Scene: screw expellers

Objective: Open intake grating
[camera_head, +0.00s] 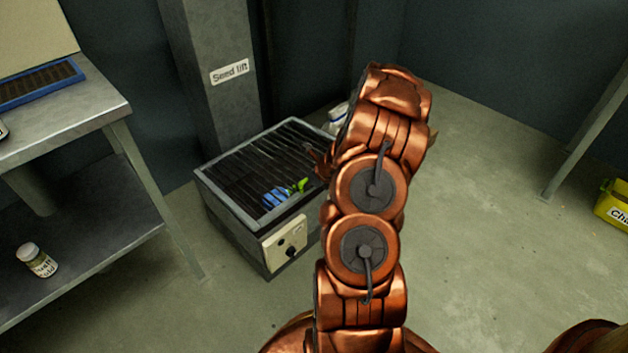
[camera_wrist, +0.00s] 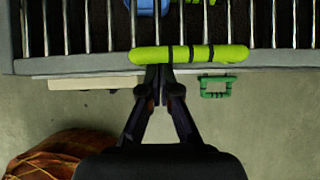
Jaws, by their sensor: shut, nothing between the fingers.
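The intake grating (camera_head: 238,178) is a set of dark parallel bars over the top of a grey floor box (camera_head: 233,224), below the post labelled "Seed lift". It lies flat on the box. In the wrist view its metal bars (camera_wrist: 107,25) run up from a grey front edge. In the head view my arm hides part of the box's right side.
A blue object (camera_head: 276,196) shows at the bars near the handle. A steel table (camera_head: 75,122) stands left. Floor to the right is clear up to a yellow container (camera_head: 612,205).

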